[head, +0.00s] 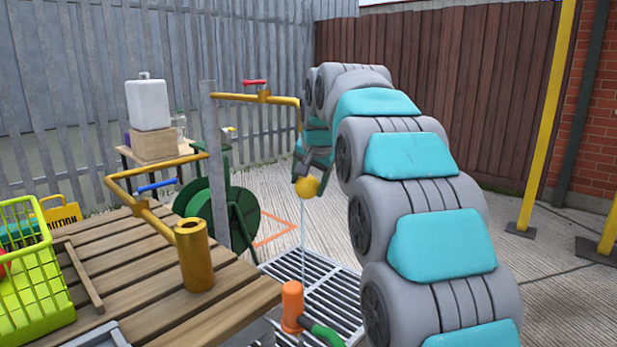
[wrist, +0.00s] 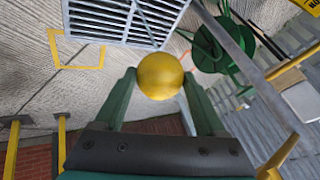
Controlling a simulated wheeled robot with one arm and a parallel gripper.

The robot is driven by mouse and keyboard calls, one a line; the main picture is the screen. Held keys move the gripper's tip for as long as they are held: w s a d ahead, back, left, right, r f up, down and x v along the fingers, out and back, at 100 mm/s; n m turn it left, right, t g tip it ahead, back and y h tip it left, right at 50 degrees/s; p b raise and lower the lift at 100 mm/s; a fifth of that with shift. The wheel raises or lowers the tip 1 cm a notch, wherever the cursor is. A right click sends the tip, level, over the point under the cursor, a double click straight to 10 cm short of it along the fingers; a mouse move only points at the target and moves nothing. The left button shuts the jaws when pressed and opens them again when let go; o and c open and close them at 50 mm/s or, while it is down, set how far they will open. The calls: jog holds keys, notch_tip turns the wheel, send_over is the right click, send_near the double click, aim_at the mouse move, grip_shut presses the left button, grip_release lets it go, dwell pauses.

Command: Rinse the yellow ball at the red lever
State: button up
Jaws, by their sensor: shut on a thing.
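The yellow ball (head: 307,187) is held in the air between the fingertips of my gripper (head: 304,178). In the wrist view the ball (wrist: 160,76) sits between the two green fingers, which are shut on it. The red lever (head: 255,82) sits on top of a brass pipe (head: 230,97) fixed to a grey post. The pipe's end (head: 299,112) bends down above the ball, and my arm partly hides the space between. A thin pale line like a water stream (head: 303,235) runs down below the ball towards the floor grate (head: 333,298).
A second brass pipe with a blue lever (head: 158,185) ends over the slatted wooden table (head: 150,265). A green basket (head: 30,285) and brass cylinder (head: 195,255) stand there. A hose reel (head: 243,220) is behind; an orange nozzle (head: 292,305) stands in front. Yellow posts (head: 548,110) are right.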

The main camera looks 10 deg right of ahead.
aim_at(304, 188)
jog(key=shift+s+r, duration=0.1)
dwell(0.3)
jog(key=s+r, duration=0.2)
jog(key=s+a+r, duration=0.1)
jog(key=s, duration=0.1)
jog(key=shift+s+a+r+p, duration=0.1)
jog(key=shift+s+r+p, duration=0.25)
jog(key=shift+p, duration=0.05)
dwell(0.5)
